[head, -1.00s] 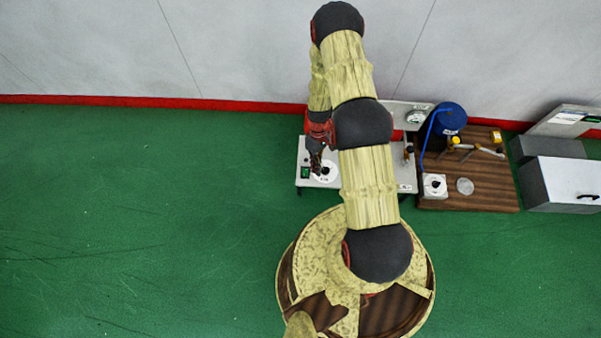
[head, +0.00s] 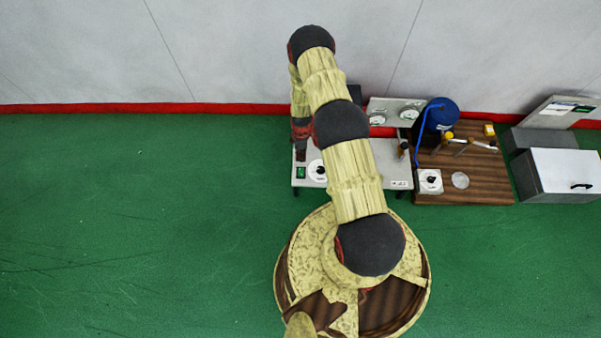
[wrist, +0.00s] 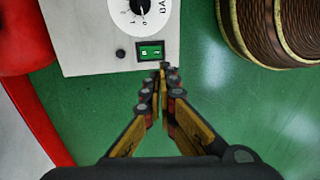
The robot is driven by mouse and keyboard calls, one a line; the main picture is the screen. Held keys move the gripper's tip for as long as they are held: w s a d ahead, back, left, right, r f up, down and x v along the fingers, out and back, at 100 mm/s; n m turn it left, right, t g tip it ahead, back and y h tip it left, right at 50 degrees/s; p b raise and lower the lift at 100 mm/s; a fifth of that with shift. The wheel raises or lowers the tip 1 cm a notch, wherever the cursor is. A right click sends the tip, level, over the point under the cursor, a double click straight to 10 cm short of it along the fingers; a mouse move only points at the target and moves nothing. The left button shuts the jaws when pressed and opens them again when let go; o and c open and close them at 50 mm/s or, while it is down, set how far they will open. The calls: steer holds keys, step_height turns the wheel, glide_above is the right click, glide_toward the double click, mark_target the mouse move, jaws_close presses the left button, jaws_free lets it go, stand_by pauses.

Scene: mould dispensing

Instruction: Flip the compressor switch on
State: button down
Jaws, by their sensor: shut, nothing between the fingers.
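The compressor switch (wrist: 150,52) is a green rocker in a black frame near the edge of a pale panel in the wrist view. In the head view the green switch (head: 300,172) is at the panel's left end. My gripper (wrist: 164,66) is shut and empty, its fingertips together at the switch's lower right corner. I cannot tell whether they touch it. In the head view my gripper (head: 301,155) is small and just above the switch. The switch's rocker position is too small to judge.
A white dial (wrist: 140,8) and a small black knob (wrist: 121,53) are close to the switch. In the head view, a wooden board (head: 480,193) with a blue container (head: 441,113) stands at right, beside a grey-white cabinet (head: 567,172). The green floor at left is clear.

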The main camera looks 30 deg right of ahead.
mark_target(301, 176)
steer(key=shift+f, duration=0.1)
steer(key=f+b, duration=0.2)
steer(key=f, duration=0.2)
steer(key=s+f+b, duration=0.1)
steer(key=f+b, duration=0.1)
steer(key=f, duration=0.3)
steer(key=a+f+b, duration=0.1)
steer(key=f+b, duration=0.1)
steer(key=f, duration=0.2)
steer(key=shift+s+f, duration=0.25)
steer(key=shift+f, duration=0.15)
steer(key=shift+s, duration=0.1)
